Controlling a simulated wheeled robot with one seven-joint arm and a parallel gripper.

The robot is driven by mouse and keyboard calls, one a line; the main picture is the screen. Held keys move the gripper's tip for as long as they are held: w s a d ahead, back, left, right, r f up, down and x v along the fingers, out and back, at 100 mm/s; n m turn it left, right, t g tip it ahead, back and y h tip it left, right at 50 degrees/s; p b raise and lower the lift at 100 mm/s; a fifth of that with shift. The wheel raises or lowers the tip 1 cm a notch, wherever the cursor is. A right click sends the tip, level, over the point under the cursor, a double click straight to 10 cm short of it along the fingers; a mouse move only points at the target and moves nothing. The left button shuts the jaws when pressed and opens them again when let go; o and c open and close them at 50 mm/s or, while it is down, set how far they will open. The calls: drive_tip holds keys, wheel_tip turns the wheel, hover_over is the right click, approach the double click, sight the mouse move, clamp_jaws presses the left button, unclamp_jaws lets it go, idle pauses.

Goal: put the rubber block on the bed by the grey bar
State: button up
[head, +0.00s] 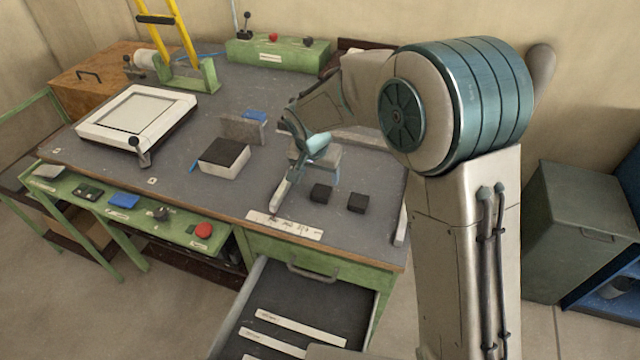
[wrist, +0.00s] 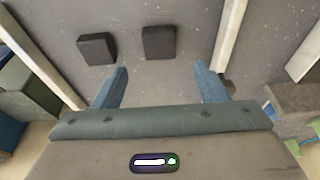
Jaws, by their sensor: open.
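Two small dark blocks stand apart on the bench top, a left one (head: 321,193) and a right one (head: 358,203). Both also show in the wrist view, one at left (wrist: 97,48) and one near the middle (wrist: 159,43). I cannot tell which is rubber. My gripper (wrist: 163,82) is open and empty, pointing down above the bench, with both blocks beyond its fingertips. In the head view my gripper (head: 318,168) is behind the blocks. The grey bar (head: 238,131) stands upright at the bench middle. A pale, dark-topped block, likely the bed (head: 224,160), lies in front of it.
Pale rails (head: 283,187) flank the block area. A white-framed panel (head: 137,116) lies at left, and a green control box (head: 276,54) stands at the back. An open drawer (head: 300,310) juts out in front. Bare bench lies between the pale block and the left rail.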

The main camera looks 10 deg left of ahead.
drive_tip(key=s+d+r, duration=0.4)
drive_tip(key=d+r, duration=0.2)
drive_tip(key=d, duration=0.2)
drive_tip(key=s+d+r, duration=0.4)
drive_tip(key=d+r, duration=0.1)
drive_tip(key=d, duration=0.3)
drive_tip(key=s+d+n, duration=0.1)
drive_tip(key=s+d, duration=1)
drive_tip(key=s, duration=0.4)
drive_tip(key=shift+n, duration=0.4)
drive_tip(key=shift+s, duration=0.1)
